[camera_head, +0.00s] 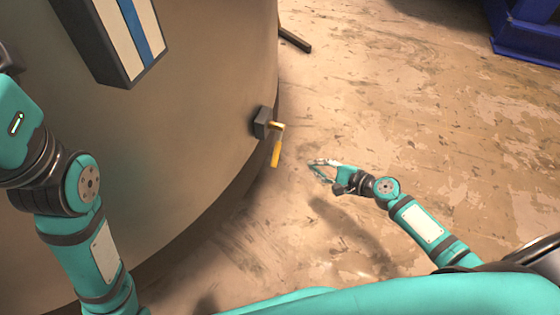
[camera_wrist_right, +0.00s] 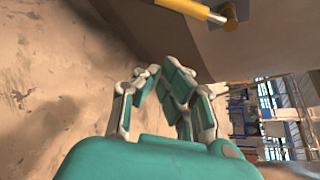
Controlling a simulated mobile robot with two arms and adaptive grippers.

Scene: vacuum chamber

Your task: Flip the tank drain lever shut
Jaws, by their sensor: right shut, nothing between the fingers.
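The yellow drain lever (camera_head: 276,152) sticks out from a dark grey block (camera_head: 262,122) on the side of the large tan tank (camera_head: 190,150). In the head view its handle hangs down, slightly tilted. In the right wrist view the lever (camera_wrist_right: 192,9) shows at the top, with its mount at the tank wall (camera_wrist_right: 222,45). My right gripper (camera_head: 312,170) is shut and empty, a little right of the lever and apart from it. Its closed fingers show in the right wrist view (camera_wrist_right: 160,72). My left arm is at the left edge, but its gripper is out of view.
A grey box with a blue stripe (camera_head: 128,50) is on the tank's upper side. A dark bar (camera_head: 294,40) extends from behind the tank near the floor. A blue structure (camera_head: 527,38) stands at the top right. The worn floor (camera_head: 400,90) right of the tank is clear.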

